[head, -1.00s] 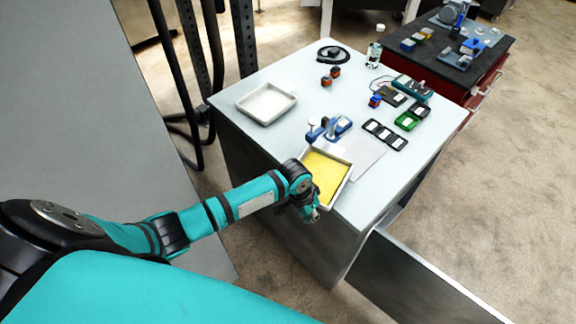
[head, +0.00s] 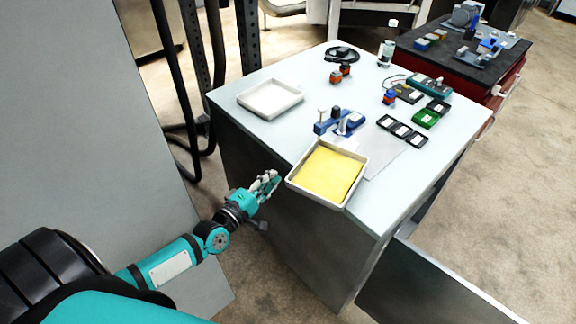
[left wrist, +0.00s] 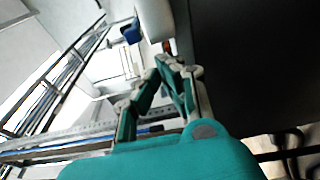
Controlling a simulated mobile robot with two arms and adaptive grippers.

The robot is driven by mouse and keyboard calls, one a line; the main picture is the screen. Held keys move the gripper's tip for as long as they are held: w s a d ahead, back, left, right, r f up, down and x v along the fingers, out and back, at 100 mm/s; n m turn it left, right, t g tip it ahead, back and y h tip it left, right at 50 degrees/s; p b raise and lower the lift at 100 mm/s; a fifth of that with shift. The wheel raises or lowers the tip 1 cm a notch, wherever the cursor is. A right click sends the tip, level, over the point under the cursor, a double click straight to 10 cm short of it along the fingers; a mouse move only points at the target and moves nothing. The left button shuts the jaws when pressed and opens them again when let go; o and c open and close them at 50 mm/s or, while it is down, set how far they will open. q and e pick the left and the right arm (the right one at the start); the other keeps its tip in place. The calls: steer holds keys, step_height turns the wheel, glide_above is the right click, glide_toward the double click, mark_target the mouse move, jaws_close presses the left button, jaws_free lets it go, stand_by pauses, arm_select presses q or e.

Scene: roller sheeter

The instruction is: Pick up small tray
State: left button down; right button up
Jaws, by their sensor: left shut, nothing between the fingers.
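A small white tray (head: 293,181) with a yellow sheet in it lies at the front edge of the white-topped table, its near corner past the edge. Another white tray (head: 271,112), empty, lies at the table's left side. My left gripper (head: 273,178) is shut and empty, beside the table's left edge and just left of the yellow-filled tray, apart from it. In the left wrist view the fingers (left wrist: 176,66) are close together beside a dark surface. My right gripper is not in view.
A blue roller device (head: 338,122) stands behind the yellow-filled tray. Black and green cases (head: 402,132) and small blocks lie to the right on the table (head: 378,190). Black posts and hoses (head: 190,90) stand left of the table.

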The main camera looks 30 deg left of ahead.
mark_target(292, 163)
arm_select(q)
steer(key=w, duration=0.3)
steer(key=w+d, duration=0.1)
steer(key=w, duration=0.4)
steer(key=shift+w+d+r+p, duration=0.15)
steer(key=shift+w+p, duration=0.25)
steer(key=shift+w+d, duration=0.1)
steer(key=shift+w, duration=0.45)
steer(key=shift+s+d+p, duration=0.6)
steer(key=shift+s+d, duration=0.15)
steer(key=shift+s, duration=0.15)
